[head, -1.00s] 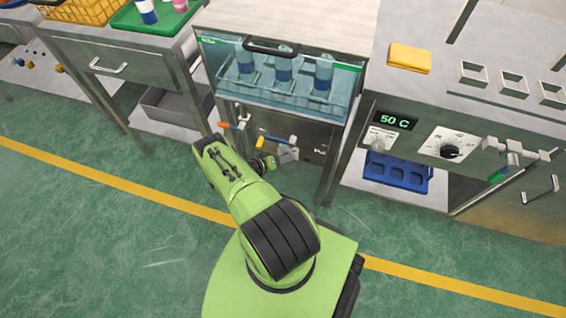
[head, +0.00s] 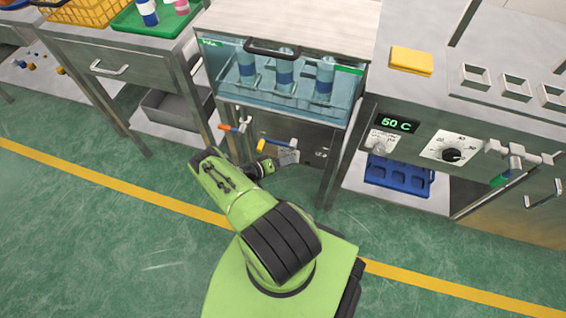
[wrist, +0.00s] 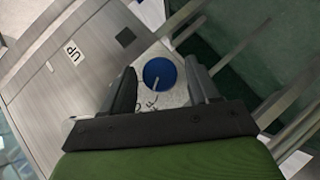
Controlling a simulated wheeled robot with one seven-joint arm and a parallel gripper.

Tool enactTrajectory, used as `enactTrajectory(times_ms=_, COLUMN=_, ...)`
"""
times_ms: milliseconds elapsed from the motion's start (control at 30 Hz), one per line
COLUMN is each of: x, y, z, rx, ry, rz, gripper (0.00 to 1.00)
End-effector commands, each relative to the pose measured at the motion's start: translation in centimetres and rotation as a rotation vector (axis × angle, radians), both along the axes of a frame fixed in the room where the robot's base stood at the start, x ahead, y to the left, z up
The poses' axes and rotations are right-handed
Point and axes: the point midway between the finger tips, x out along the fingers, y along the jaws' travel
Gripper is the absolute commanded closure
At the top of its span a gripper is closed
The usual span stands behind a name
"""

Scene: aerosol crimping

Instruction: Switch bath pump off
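The water bath (head: 340,110) stands at the back middle with several bottles in it. Its lower grey front (head: 305,135) bears a small dark fitting with marks (head: 321,152) at the right, too small to read. In the wrist view, a grey panel bears a small black square (wrist: 125,37) and a white label reading "UP" (wrist: 74,52). I cannot tell which part is the pump switch or how it is set. My gripper (wrist: 160,75) is open and empty. A blue round thing (wrist: 158,74) with a pale bar shows beyond its fingers. In the head view, my gripper (head: 287,157) is close to the bath's lower front.
Orange-handled (head: 241,125) and yellow-handled (head: 262,145) valves are left of my gripper. Right is a counter with a 50 C display (head: 396,124), a dial (head: 452,155) and a yellow sponge (head: 411,60). A blue tray (head: 398,178) lies below. The green floor in front is clear.

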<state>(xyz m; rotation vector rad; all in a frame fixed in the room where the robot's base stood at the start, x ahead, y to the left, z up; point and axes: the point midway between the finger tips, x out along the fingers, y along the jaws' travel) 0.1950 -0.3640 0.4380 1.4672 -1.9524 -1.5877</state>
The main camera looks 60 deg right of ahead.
Motion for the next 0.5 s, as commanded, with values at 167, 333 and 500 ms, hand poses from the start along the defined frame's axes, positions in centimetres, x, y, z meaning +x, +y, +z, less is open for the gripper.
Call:
enactTrajectory(times_ms=167, x=0.0, y=0.0, z=0.0, rx=-0.001, ry=-0.001, rz=0.0, gripper=0.35)
enactTrajectory(times_ms=333, x=0.3, y=0.3, z=0.2, rx=-0.001, ry=-0.002, rz=0.002, gripper=0.35)
enactTrajectory(times_ms=500, x=2.1, y=3.1, z=1.8, rx=0.001, ry=-0.003, rz=0.007, gripper=0.35)
